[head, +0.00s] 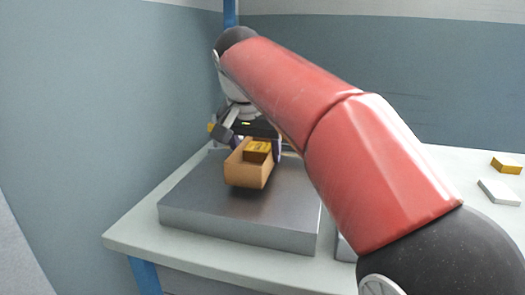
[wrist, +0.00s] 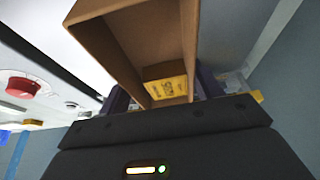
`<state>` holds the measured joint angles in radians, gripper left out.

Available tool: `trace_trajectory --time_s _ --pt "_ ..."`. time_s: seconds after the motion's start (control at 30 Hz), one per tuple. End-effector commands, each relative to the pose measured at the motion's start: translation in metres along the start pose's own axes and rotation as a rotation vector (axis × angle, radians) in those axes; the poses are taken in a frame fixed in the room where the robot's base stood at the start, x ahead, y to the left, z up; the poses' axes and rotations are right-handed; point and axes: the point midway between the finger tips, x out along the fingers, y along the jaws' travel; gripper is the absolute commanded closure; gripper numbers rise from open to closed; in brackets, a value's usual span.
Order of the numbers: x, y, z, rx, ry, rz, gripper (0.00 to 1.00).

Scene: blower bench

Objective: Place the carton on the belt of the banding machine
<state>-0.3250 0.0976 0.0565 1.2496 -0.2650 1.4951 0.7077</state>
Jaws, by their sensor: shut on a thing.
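The carton (head: 243,172) is a brown open-topped box with a yellow packet (head: 257,148) inside. In the head view it is at my gripper (head: 258,138), over a flat grey metal block (head: 185,208) on the bench. I cannot tell whether its underside touches the block. In the wrist view the carton (wrist: 123,40) fills the upper middle, its open side facing me, and the yellow packet (wrist: 166,83) shows in it. My gripper is shut on the carton; its fingers are partly hidden. I cannot make out a belt for certain.
A white panel with a red button (wrist: 22,87) and a dark strip shows at the left of the wrist view. A yellow block (head: 507,165) and a white block (head: 499,192) lie on the bench (head: 440,165) at right. A blue-grey wall (head: 110,100) stands close at left.

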Motion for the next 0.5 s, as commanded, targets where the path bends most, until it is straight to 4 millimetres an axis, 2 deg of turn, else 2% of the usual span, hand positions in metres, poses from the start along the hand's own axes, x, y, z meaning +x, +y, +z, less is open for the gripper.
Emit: trace_trajectory --time_s 0.03,0.1,0.5 --pt "0.0079 -0.0024 0.0057 -0.003 0.000 -0.001 0.63" --pt "0.0110 -0.0043 0.0089 -0.002 0.000 -0.001 0.63" --pt "0.0120 -0.0053 0.0105 0.000 0.000 0.000 0.63"
